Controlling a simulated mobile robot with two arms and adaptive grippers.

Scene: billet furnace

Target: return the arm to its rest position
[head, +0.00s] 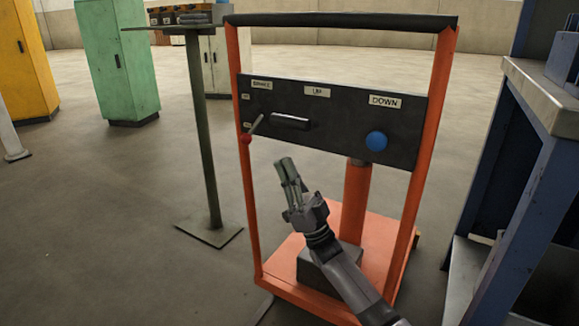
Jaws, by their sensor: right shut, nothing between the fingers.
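My right gripper (288,168) is shut and empty. It stands in front of an orange lift cart (239,200), below the cart's dark control panel (340,110), with free space around its fingers. The panel has labels for brake, up and down, a black bar handle (291,121), a blue knob (376,141) and a lever with a red ball (246,139). My right arm reaches up from the bottom of the picture and covers part of the cart's base. My left gripper is not in view.
A post stand (204,130) with a small top tray is left of the cart. A blue workbench (545,95) stands close on the right. Green (115,60) and yellow (25,65) cabinets are at the back left.

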